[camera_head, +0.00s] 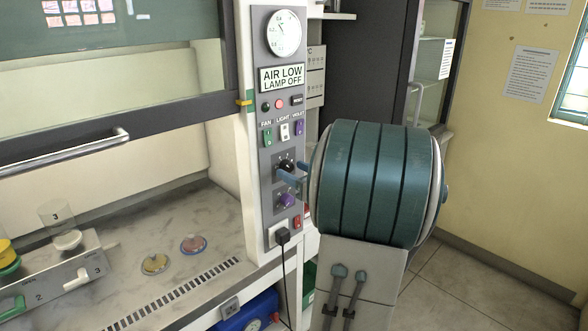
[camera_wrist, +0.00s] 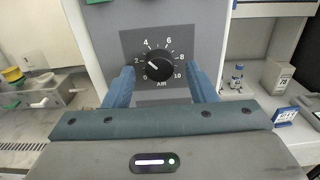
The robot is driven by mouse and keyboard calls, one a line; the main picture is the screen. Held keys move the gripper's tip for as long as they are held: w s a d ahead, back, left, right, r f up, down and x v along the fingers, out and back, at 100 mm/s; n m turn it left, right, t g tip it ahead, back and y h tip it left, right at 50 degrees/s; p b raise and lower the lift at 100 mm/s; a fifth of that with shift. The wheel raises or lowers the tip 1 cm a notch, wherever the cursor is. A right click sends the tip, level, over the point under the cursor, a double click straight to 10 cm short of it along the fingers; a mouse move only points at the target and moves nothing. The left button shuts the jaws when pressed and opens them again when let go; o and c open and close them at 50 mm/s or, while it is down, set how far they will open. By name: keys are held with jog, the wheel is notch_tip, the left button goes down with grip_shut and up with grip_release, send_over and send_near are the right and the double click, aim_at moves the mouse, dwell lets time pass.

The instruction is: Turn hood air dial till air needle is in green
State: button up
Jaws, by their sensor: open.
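The black air dial (camera_wrist: 158,66) sits on a grey plate numbered 0 to 10. Its white pointer is turned to the upper left, near 2. My gripper (camera_wrist: 160,82) is open, with one blue finger on each side of the dial. Gaps show between the fingers and the knob in the wrist view. In the head view the dial (camera_head: 287,164) is partly covered by my fingers. The round air gauge (camera_head: 284,33) is at the top of the panel; its needle points to the upper left, and its green zone is too small to make out.
A black plug (camera_head: 282,236) with a cord hangs lower. The hood sash (camera_head: 110,125) is at left.

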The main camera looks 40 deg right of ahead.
jog(key=shift+w, duration=0.4)
jog(key=c, duration=1)
jog(key=shift+o, duration=0.2)
